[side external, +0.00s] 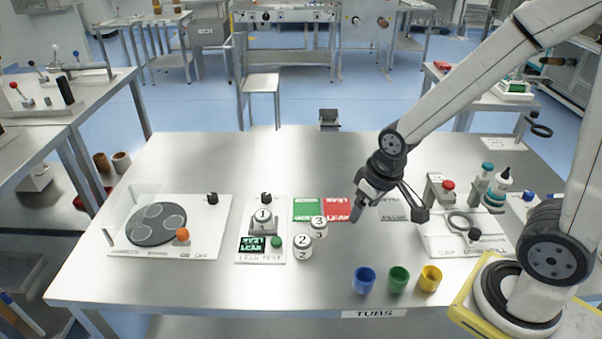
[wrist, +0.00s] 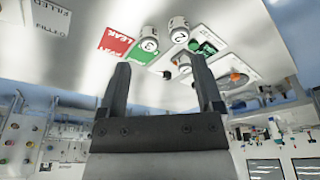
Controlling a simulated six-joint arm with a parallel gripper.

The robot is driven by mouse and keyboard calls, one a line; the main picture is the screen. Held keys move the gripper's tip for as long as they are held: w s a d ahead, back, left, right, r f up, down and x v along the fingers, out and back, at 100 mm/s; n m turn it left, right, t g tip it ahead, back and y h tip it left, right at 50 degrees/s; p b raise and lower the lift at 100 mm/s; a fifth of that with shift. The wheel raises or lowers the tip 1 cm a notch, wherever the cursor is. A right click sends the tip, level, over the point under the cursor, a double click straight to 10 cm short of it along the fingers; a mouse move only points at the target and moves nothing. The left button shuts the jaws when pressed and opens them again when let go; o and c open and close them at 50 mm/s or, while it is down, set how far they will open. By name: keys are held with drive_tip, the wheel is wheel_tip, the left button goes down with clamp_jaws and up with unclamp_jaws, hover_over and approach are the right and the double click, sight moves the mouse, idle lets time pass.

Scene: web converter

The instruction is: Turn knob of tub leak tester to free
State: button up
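The leak tester (side external: 250,225) is a white plate marked LEAK TEST at the middle left of the table in the side view. Its black knob (side external: 266,198) stands at the back of the plate; which way it points is too small to tell. A white tub marked 1 (side external: 262,220) sits in front of the knob. A dark display with green lettering (side external: 252,245) and a green button (side external: 277,242) are at the front. My gripper (side external: 389,208) is open and empty, above the table to the right of the tester. The wrist view shows its fingers (wrist: 162,82) apart.
Tubs 2 (side external: 302,241) and 3 (side external: 319,223) stand just right of the tester. Green and red mats (side external: 306,209) lie behind them. Blue, green and yellow cups (side external: 398,279) line the front edge. A turntable station (side external: 205,240) is at left, another station (side external: 440,235) at right.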

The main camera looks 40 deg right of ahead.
drive_tip(key=w+f+m, duration=0.2)
drive_tip(key=w, duration=1.4)
drive_tip(key=m+t+h, duration=0.1)
drive_tip(key=m+h, duration=0.1)
approach(266, 194)
drive_tip(key=shift+d+f+t, duration=0.2)
drive_tip(key=shift+f+t, duration=0.1)
drive_tip(key=shift+f, duration=0.35)
drive_tip(key=shift+f, duration=0.1)
drive_tip(key=shift+x, duration=3.8)
drive_tip(key=shift+a, duration=0.1)
clamp_jaws()
